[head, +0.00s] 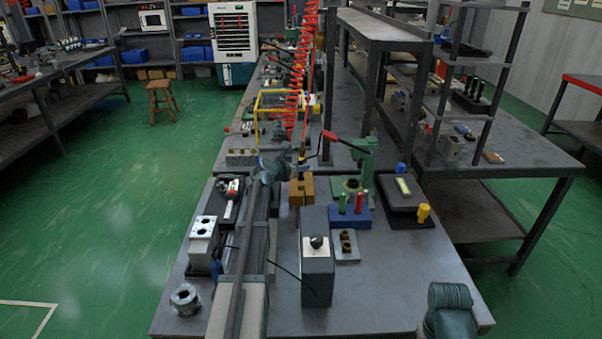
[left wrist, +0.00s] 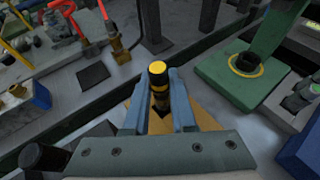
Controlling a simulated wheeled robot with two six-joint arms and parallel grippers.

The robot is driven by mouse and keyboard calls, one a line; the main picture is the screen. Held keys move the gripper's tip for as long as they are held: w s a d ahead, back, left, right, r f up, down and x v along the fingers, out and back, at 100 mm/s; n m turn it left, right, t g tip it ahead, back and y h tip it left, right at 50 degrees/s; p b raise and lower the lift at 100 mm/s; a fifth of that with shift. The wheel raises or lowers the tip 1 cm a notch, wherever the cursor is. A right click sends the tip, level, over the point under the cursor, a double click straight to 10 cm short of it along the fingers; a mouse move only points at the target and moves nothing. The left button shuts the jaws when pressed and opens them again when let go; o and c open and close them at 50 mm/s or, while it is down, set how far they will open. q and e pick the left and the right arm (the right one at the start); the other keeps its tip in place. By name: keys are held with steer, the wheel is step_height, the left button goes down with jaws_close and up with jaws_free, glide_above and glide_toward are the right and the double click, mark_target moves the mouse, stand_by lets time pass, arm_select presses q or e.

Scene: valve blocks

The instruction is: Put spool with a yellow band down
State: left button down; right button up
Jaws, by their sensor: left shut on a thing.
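My left gripper (head: 284,170) reaches out over the middle of the bench. In the left wrist view its two blue jaws (left wrist: 158,104) are shut on the spool with a yellow band (left wrist: 158,82). The spool is dark with a yellow top and stands upright between the jaws. Behind and below the jaws is a tan block (left wrist: 205,118), which also shows in the head view (head: 301,190). The jaws hide the spool's lower end, so I cannot tell whether it touches the block.
A green stand (left wrist: 240,80) is right of the jaws. A blue block (head: 350,217) with red and green handles, a dark grey box (head: 318,275) and a black tray (head: 405,197) stand nearby. A silver-topped block (head: 203,238) is at left.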

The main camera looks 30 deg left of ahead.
arm_select(q)
steer(key=shift+r, duration=0.1)
steer(key=shift+f, duration=0.2)
steer(key=c, duration=0.7)
jaws_free()
steer(key=shift+c, duration=0.2)
steer(key=shift+r, duration=0.15)
steer(key=shift+s+r+p, duration=0.2)
steer(key=shift+p, duration=0.1)
steer(key=p+v, duration=0.4)
steer(key=v, duration=0.7)
steer(key=shift+s, duration=0.35)
steer(key=shift+a, duration=0.1)
